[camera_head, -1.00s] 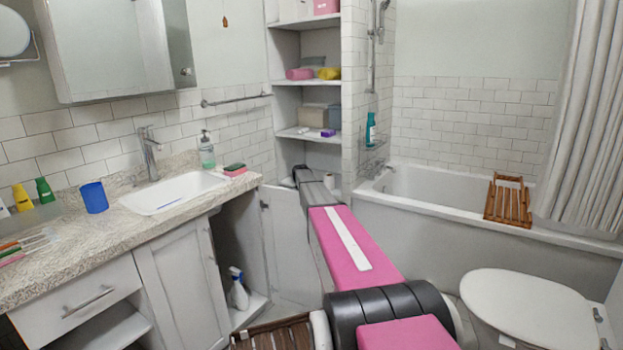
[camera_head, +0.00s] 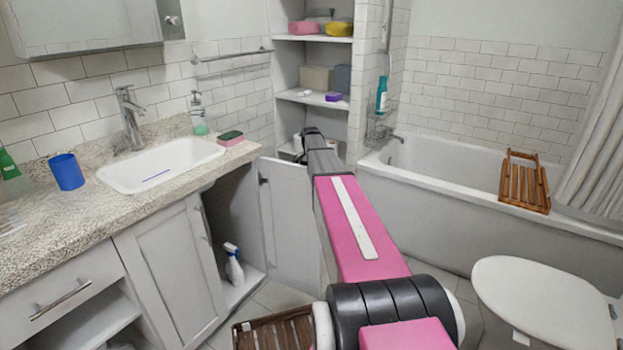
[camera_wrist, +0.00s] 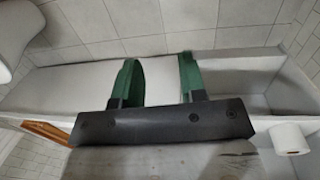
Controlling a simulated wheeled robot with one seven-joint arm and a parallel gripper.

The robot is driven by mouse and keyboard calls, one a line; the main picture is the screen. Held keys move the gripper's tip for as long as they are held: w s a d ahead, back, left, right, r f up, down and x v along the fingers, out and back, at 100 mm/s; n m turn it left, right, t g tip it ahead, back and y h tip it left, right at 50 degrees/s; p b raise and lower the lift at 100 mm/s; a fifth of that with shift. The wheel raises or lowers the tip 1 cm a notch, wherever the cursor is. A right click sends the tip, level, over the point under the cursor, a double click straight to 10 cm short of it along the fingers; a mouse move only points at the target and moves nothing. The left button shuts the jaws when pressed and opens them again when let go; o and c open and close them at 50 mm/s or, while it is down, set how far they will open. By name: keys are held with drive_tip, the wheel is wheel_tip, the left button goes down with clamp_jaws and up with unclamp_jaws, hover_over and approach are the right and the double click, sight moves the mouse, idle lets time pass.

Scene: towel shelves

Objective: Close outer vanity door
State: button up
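The outer vanity door (camera_head: 290,220) stands wide open at the right end of the vanity (camera_head: 165,270), and the cabinet behind it is exposed. My arm passes in front of part of the door. In the head view, my gripper (camera_head: 311,134) is at the arm's far end near the shelf alcove, small and partly hidden. In the wrist view, its two green fingers (camera_wrist: 159,75) are apart with nothing between them. I cannot tell whether it touches the door.
A spray bottle (camera_head: 233,264) stands inside the open cabinet. The bathtub (camera_head: 440,210) is behind and right of my arm, and the toilet (camera_head: 540,300) is at right. A wooden slatted mat (camera_head: 275,332) lies on the floor. A toilet roll (camera_wrist: 289,138) shows in the wrist view.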

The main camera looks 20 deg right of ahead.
drive_tip(key=shift+a+r, duration=0.25)
drive_tip(key=shift+r, duration=1)
drive_tip(key=shift+a+r, duration=0.2)
drive_tip(key=shift+r, duration=1.05)
drive_tip(key=shift+w+r, duration=0.1)
wheel_tip(320, 180, up, 10)
drive_tip(key=w, duration=0.1)
drive_tip(key=shift+a+r, duration=0.15)
drive_tip(key=shift+r, duration=0.1)
